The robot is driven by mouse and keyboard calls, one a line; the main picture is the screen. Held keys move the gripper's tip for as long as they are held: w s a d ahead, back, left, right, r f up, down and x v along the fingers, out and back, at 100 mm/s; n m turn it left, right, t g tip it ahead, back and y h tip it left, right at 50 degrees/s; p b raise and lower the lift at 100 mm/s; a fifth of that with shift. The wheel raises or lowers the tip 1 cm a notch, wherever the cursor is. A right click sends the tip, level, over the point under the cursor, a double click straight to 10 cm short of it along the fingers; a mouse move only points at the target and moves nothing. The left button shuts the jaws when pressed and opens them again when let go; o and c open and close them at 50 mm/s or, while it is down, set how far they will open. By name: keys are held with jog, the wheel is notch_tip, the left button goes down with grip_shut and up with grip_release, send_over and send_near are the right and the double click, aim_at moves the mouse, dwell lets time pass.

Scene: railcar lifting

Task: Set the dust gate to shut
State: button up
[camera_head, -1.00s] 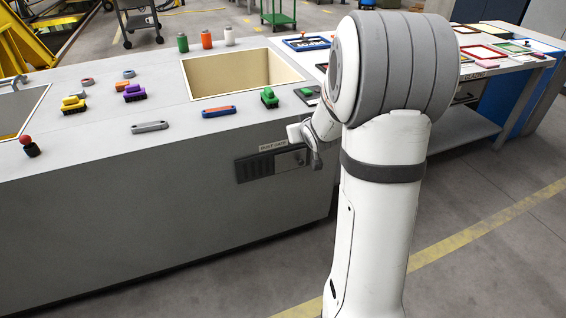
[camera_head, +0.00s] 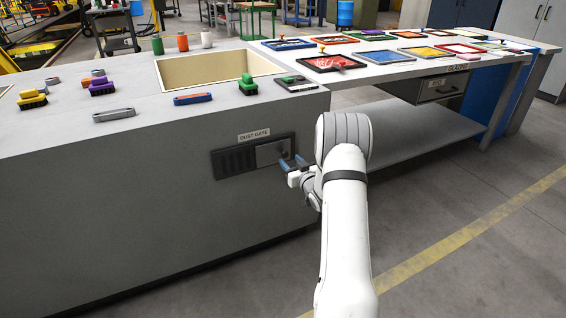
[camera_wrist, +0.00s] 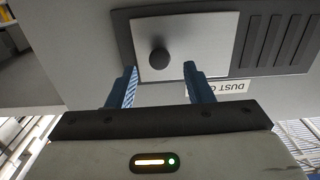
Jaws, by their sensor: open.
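The dust gate (camera_head: 232,161) is a dark slotted panel on the front of the grey bench, under a "DUST GATE" label (camera_head: 253,136). A light metal plate (camera_head: 268,153) covers its right end and leaves the slots at the left bare. In the wrist view, which is upside down, the plate (camera_wrist: 195,38) carries a round dark knob (camera_wrist: 159,58), and the bare slots (camera_wrist: 275,40) lie to the right. My gripper (camera_head: 293,162) is open and empty in front of the plate. In the wrist view its blue fingertips (camera_wrist: 160,70) are spread either side of the knob, apparently not gripping it.
A table with coloured frames (camera_head: 405,75) adjoins at the right, with a lower shelf (camera_head: 430,135). The floor (camera_head: 450,240) in front is clear.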

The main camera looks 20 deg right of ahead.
aim_at(286, 156)
jog(key=shift+w+b, duration=0.35)
jog(key=shift+w, duration=1.55)
grip_shut()
